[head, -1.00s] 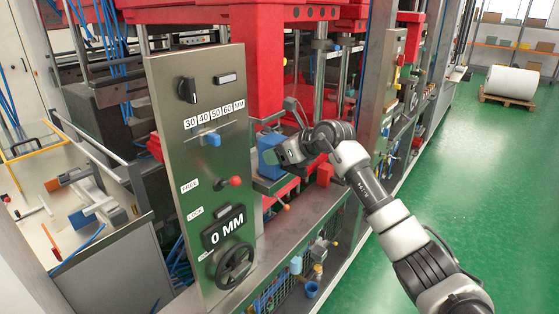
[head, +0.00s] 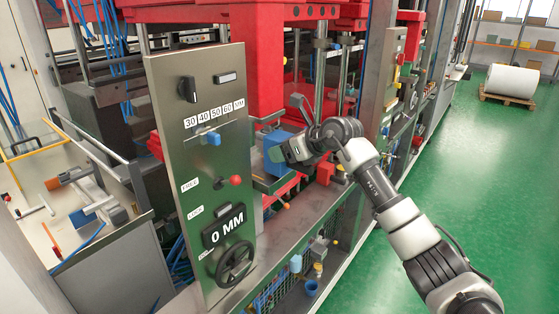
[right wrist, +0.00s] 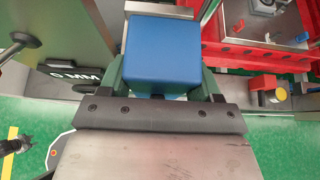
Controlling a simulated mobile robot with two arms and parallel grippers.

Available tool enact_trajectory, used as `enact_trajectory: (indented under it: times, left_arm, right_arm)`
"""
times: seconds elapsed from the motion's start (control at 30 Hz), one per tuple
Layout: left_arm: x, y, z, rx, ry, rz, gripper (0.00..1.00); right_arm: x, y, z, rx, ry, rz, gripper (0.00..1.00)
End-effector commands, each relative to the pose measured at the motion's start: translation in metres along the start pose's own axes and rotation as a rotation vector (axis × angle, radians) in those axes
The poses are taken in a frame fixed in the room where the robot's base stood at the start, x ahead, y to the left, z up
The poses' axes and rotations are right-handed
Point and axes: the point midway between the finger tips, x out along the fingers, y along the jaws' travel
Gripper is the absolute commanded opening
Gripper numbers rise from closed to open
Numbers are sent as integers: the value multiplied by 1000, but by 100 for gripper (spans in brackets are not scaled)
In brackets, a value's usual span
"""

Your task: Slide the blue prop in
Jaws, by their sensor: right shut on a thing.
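The blue prop (head: 275,150) is a block held in my right gripper (head: 290,150), just right of the steel control panel. In the right wrist view the blue prop (right wrist: 162,50) fills the space between the fingers of the right gripper (right wrist: 162,75), which is shut on it. A pale metal strip (right wrist: 160,8) shows right beyond its far edge. I cannot tell whether the prop touches the metal ledge (head: 268,184) below it.
The control panel (head: 215,105) stands close left of the prop, with a red-knobbed lever (head: 234,181) and a handwheel (head: 235,264). A red press column (head: 262,70) rises behind. A small red block (head: 324,173) is right of the prop. The green floor (head: 480,190) is open.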

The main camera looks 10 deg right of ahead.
Motion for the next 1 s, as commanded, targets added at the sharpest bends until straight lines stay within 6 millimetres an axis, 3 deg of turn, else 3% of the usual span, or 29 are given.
enact_trajectory:
  times: [1.0]
  left_arm:
    - [13,1,1,0,0,1,45]
  right_arm:
    - [-50,0,-26,-3,-5,-2,3]
